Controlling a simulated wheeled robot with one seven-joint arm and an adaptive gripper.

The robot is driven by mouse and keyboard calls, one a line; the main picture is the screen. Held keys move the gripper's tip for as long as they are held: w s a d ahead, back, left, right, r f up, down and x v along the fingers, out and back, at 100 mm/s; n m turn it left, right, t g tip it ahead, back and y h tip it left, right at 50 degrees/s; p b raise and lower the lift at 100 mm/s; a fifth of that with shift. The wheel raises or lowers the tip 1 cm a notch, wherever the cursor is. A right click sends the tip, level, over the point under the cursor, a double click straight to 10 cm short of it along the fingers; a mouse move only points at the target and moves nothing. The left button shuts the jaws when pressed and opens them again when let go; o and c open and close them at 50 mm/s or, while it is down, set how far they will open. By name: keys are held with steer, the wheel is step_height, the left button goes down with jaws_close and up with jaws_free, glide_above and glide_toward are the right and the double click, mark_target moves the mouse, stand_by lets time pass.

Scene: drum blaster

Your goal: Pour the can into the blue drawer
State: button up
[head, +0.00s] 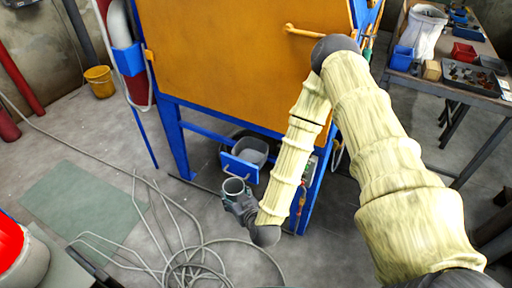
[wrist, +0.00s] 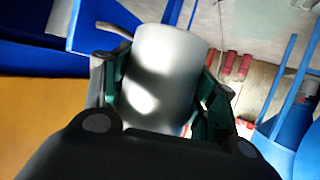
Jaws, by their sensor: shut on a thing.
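My gripper (head: 238,199) is shut on a grey metal can (head: 234,187), held with its open top facing up in the head view. In the wrist view the can (wrist: 163,75) fills the middle, between the two fingers of my gripper (wrist: 160,95). The blue drawer (head: 240,166) is low under the orange cabinet, pulled out, with a grey bin-like inside. The can is just in front of the drawer and a little to its left, apart from it in the head view. What is inside the can cannot be made out.
The orange cabinet (head: 225,60) stands on blue legs (head: 178,140) above the drawer. A loose grey hose (head: 190,262) lies coiled on the floor below my gripper. A yellow bucket (head: 99,82) stands at the back left. A workbench (head: 440,88) with bins is at the right.

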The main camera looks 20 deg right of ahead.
steer(key=w+d+r+n+g+y+b, duration=0.1)
steer(key=w+r+n+y+b, duration=0.1)
steer(key=w, duration=0.6)
steer(key=w+d+r+n+g+y+b, duration=0.1)
steer(key=w+r+n+y+b, duration=0.2)
steer(key=w, duration=0.4)
step_height(320, 180, up, 2)
steer(key=shift+w+n+y+b, duration=0.3)
steer(key=shift+w+y+b, duration=0.1)
steer(key=shift+y, duration=0.3)
steer(key=shift+d+r, duration=0.1)
